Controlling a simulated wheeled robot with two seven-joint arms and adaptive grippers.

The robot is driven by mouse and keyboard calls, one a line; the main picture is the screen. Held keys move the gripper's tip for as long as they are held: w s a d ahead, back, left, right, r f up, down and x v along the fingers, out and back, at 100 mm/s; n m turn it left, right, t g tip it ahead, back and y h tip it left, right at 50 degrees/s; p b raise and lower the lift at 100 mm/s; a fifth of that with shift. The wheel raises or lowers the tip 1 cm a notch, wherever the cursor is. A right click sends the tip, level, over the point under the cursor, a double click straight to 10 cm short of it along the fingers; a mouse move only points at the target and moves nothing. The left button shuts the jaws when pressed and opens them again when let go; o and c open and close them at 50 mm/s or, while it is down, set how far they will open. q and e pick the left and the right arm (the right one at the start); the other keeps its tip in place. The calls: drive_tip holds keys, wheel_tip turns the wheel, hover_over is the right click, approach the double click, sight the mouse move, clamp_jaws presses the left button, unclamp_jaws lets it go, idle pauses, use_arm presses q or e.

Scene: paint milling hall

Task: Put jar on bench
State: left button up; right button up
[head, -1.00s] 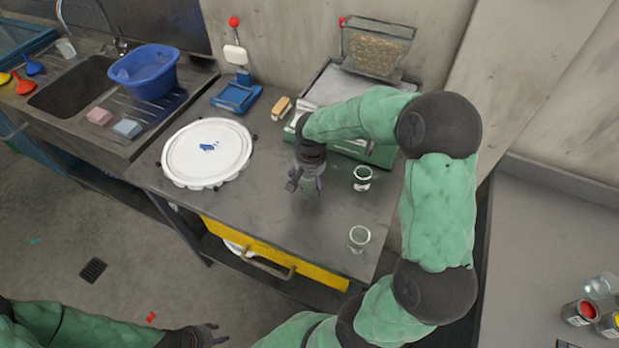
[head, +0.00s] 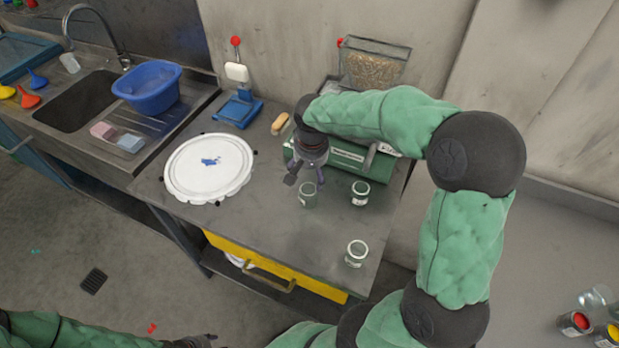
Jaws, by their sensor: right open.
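A small clear glass jar (head: 308,196) stands upright on the grey bench (head: 262,232), just below and between the fingers of my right gripper (head: 305,183). That gripper is open; whether a finger still touches the jar is hard to tell. A second glass jar with a pale label (head: 360,194) stands to its right in front of the green machine. A third jar (head: 356,254) stands nearer the bench's front right. My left gripper (head: 198,342) shows only in part at the bottom edge, away from the bench, its fingers unclear.
A round white lid-like disc (head: 210,168) covers the bench's left part. The green machine (head: 340,158) with a hopper of beads (head: 374,65) stands behind the jars. A blue scale-like device (head: 237,108) and a brush (head: 280,123) are at the back. The front middle is clear.

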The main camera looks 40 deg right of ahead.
drive_tip(key=shift+r, duration=0.35)
